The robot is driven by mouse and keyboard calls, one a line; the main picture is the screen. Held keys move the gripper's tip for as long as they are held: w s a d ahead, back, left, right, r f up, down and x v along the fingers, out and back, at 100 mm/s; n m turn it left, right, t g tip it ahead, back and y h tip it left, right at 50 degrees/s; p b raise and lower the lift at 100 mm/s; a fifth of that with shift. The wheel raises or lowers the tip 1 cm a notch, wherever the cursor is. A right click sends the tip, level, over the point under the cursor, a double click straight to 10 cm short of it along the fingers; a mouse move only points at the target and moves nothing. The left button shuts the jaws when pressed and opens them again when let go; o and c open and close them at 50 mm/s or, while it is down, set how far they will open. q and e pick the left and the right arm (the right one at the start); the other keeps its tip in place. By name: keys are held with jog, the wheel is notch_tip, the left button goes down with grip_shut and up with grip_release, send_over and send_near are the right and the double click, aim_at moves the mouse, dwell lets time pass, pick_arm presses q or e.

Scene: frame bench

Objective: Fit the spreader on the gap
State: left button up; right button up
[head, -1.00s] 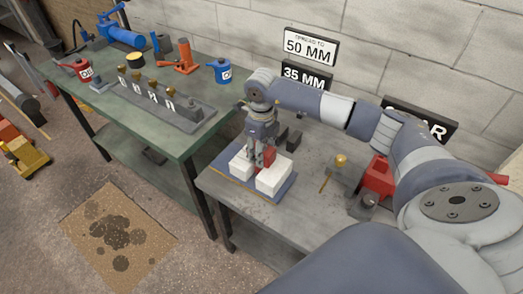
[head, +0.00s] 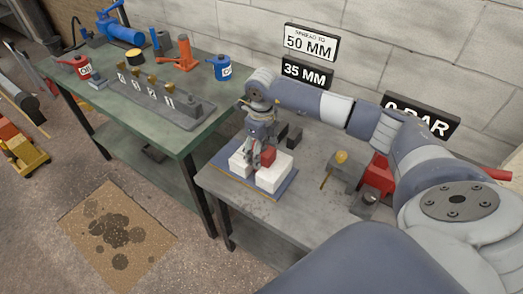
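The spreader looks to be the small red block (head: 267,155), which sits at the gap between two white blocks, a left one (head: 238,163) and a right one (head: 273,177). The white blocks stand on a blue plate (head: 233,182) on the grey bench. My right gripper (head: 257,160) points down over the gap, its fingers beside the red block at its left. The fingers partly overlap the red block and the left white block, so I cannot tell whether they grip it. How deep the red block sits is hidden. My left gripper is out of view.
Signs on the wall read 50 MM (head: 311,42), 35 MM (head: 306,73) and 0 BAR (head: 420,118). A red pump-like unit (head: 376,176) and a yellow-knobbed part (head: 341,160) stand right of the blocks. The green bench (head: 160,135) holds oil cans and tools.

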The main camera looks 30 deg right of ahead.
jog(key=shift+s+f, duration=0.1)
jog(key=shift+f, duration=0.05)
notch_tip(320, 180, up, 12)
jog(key=shift+r, duration=0.1)
dwell(0.5)
dwell(0.5)
